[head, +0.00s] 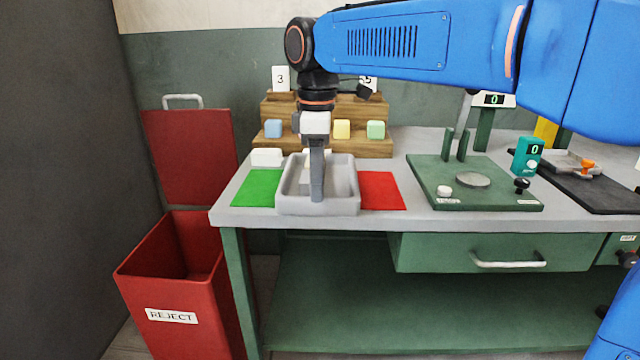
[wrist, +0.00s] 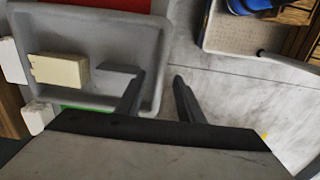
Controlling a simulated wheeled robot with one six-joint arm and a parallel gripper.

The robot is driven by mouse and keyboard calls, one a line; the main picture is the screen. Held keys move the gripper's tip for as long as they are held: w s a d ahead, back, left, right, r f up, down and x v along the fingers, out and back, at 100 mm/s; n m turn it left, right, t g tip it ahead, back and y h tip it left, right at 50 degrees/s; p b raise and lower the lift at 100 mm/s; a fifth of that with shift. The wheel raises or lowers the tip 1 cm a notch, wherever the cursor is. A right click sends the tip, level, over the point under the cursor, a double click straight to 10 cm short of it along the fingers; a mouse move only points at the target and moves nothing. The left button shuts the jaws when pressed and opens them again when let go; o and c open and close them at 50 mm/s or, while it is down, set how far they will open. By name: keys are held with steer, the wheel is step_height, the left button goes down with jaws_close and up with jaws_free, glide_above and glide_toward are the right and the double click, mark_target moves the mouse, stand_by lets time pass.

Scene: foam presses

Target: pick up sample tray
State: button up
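The sample tray (head: 345,203) is a grey, open, rounded box near the front edge of the bench, between a green mat and a red mat. In the wrist view the tray (wrist: 155,30) fills the upper left. A cream block (wrist: 58,70) lies inside it towards the back, and my gripper hides most of it in the head view. My gripper (head: 317,198) points down at the tray's near wall. In the wrist view my gripper (wrist: 155,78) is open, one finger inside the tray and the other outside, the wall between them with gaps showing.
The green mat (head: 257,188) is left of the tray, the red mat (head: 382,191) right. Behind stand a white block (head: 266,157) and a wooden stepped rack (head: 380,148) with coloured blocks. A green press base (head: 440,190) is further right. A red reject bin (head: 170,285) stands left.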

steer(key=shift+f, duration=1.25)
steer(key=shift+c, duration=0.6)
jaws_close()
